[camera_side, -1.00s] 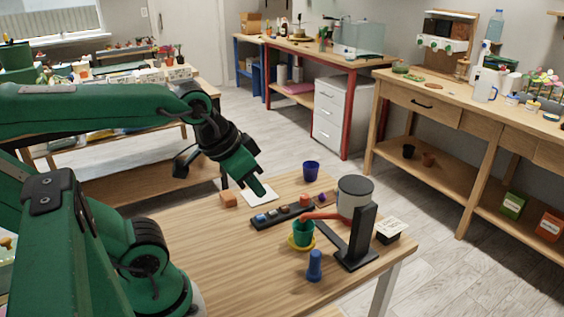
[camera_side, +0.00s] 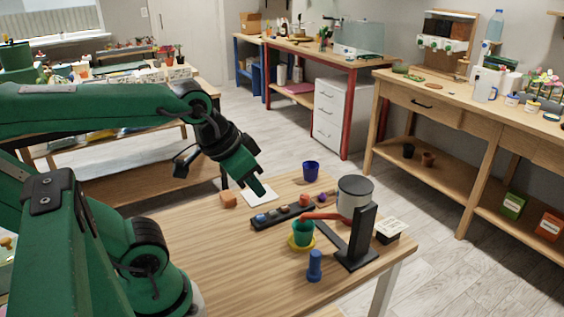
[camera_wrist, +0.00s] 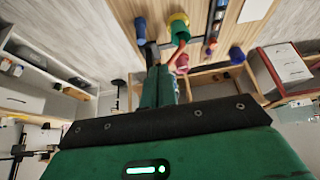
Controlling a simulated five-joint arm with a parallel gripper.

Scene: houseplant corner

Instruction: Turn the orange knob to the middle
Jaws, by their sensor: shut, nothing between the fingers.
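The black strip (camera_side: 268,222) lies on the wooden table with several small coloured knobs or pegs along it. An orange knob (camera_side: 304,200) stands towards its right end, with a smaller reddish one (camera_side: 284,209) to its left. I cannot read which way the orange knob points. My gripper (camera_side: 262,191) is shut and empty, above the table behind the strip's left half, apart from the orange knob. In the wrist view my gripper (camera_wrist: 158,84) points towards the table, and the strip (camera_wrist: 213,26) shows partly at the top.
A blue cylinder (camera_side: 315,266) stands in front, a blue pot (camera_side: 311,171) behind. The front left table is clear.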

